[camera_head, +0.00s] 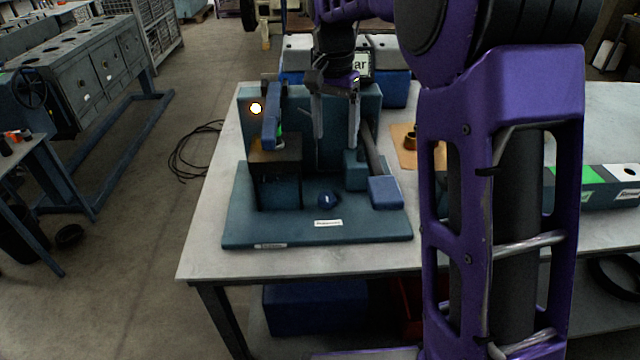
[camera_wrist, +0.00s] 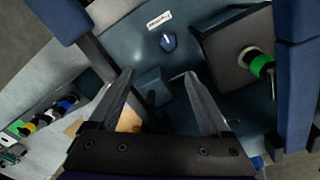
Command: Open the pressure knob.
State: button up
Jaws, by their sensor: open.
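The pressure knob, a small dark blue knob (camera_head: 328,200), sits on the flat base plate of the teal test rig (camera_head: 240,225). A white label (camera_head: 328,223) lies in front of it, too small to read. In the wrist view the knob (camera_wrist: 168,41) shows a light pointer mark and lies beyond my fingertips, near the label (camera_wrist: 160,20). My gripper (camera_head: 336,138) points down above the rear of the rig. It is open, and nothing is between its fingers (camera_wrist: 159,75). It is above and behind the knob, apart from it.
A block with a blue upright lever (camera_head: 270,130) stands left of the knob. A bar with a blue block end (camera_head: 385,192) stands to its right. A lit lamp (camera_head: 256,108) and a partly hidden display (camera_head: 360,65) are at the back. The plate around the knob is clear.

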aim_at(326, 197)
jog(key=f, duration=0.5)
jog(key=a+f+b, duration=0.1)
jog(key=f, duration=1.1)
jog(key=shift+w+a+f+b, duration=0.15)
jog(key=shift+a+b, duration=0.1)
jog(key=shift+b, duration=0.05)
grip_shut()
